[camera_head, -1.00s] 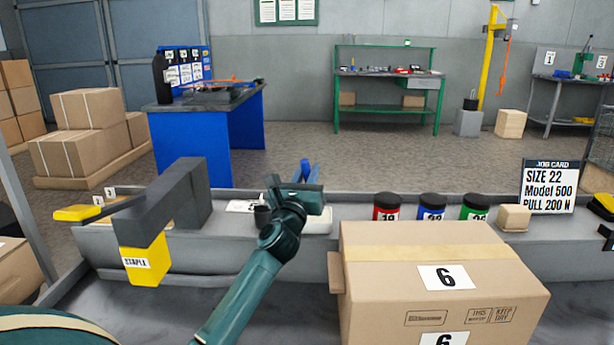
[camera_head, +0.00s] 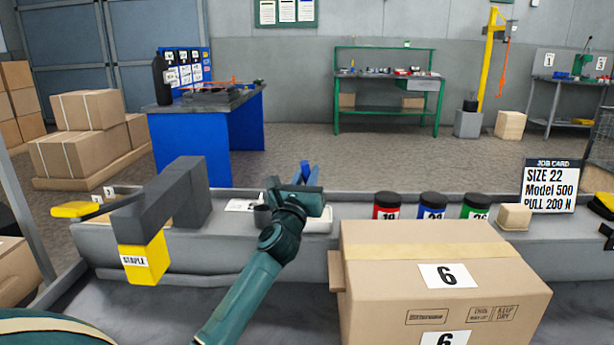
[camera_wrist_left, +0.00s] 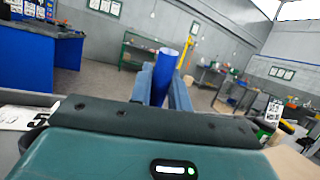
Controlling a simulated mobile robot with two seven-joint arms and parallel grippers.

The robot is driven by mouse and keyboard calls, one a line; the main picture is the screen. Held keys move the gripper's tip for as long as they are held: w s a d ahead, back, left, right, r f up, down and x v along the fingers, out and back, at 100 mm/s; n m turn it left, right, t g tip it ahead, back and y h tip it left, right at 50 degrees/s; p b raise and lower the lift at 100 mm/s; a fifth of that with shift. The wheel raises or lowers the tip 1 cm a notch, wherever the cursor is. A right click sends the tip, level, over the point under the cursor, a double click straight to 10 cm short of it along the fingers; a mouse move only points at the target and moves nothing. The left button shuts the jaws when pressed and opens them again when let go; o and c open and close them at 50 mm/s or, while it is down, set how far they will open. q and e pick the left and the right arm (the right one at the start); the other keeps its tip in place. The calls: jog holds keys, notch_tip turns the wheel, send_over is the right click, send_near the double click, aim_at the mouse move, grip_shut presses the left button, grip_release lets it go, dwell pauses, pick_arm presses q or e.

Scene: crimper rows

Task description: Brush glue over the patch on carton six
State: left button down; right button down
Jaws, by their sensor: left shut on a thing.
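Carton six (camera_head: 390,265) is a brown box at the lower right with a tan tape strip (camera_head: 425,252) across its top and "6" labels on its top and front. I cannot make out a separate patch on it. My left gripper (camera_head: 309,173) is above the grey bench, left of the carton and apart from it. It is shut on a blue handle (camera_head: 279,166), which also stands up between the fingers in the left wrist view (camera_wrist_left: 165,65). Whatever is on the handle's lower end is hidden. My right gripper is not in view.
Red (camera_head: 387,206), blue (camera_head: 432,207) and green (camera_head: 475,206) jars stand behind the carton. A yellow "STAPLE" block (camera_head: 145,260) hangs from a grey arm at left.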

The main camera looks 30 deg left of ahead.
aim_at(307, 163)
pick_arm(q)
jog(key=shift+f+b, duration=0.45)
jog(key=shift+f, duration=0.3)
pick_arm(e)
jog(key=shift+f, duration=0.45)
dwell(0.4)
